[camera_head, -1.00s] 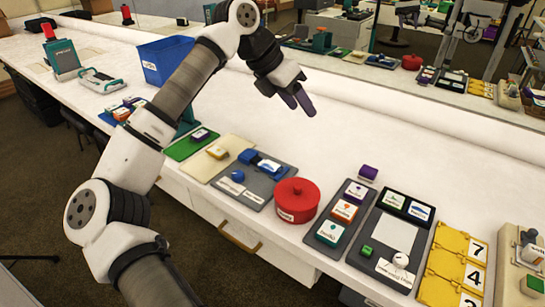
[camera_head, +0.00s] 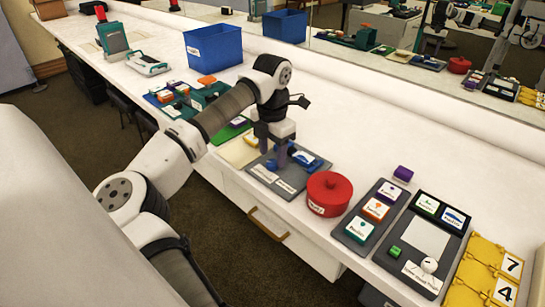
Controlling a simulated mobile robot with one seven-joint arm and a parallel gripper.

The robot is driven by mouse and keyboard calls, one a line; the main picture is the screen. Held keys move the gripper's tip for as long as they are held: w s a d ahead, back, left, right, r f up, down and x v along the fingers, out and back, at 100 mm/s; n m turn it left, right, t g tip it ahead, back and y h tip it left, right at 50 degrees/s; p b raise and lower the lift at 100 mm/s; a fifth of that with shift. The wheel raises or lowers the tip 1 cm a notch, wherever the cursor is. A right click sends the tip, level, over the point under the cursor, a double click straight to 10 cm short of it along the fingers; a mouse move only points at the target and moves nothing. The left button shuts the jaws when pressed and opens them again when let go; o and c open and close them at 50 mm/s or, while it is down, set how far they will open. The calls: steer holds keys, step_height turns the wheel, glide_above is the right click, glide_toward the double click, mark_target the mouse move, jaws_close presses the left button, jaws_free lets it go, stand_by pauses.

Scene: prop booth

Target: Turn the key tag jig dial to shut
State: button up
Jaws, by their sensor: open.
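The jig is a grey plate (camera_head: 308,176) near the front edge of the bench, bearing blue parts and two white labels along its front; the label text is too small to read. A round blue dial (camera_head: 271,165) sits on the plate's left part. A blue piece with a white label (camera_head: 304,158) lies at the back right of the plate. I cannot tell whether the fingers touch the dial. My gripper hides part of the plate's back left.
A red lidded pot (camera_head: 329,192) stands just right of the plate. A cream board (camera_head: 237,153) lies on its left. Farther right are a tray of labelled blocks (camera_head: 387,192) and yellow number plates (camera_head: 483,272). The bench behind is mostly clear, with a blue bin (camera_head: 213,46) farther back.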

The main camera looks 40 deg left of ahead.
mark_target(272, 164)
steer(key=shift+f, duration=1.25)
steer(key=c, duration=1)
steer(key=shift+o, duration=0.2)
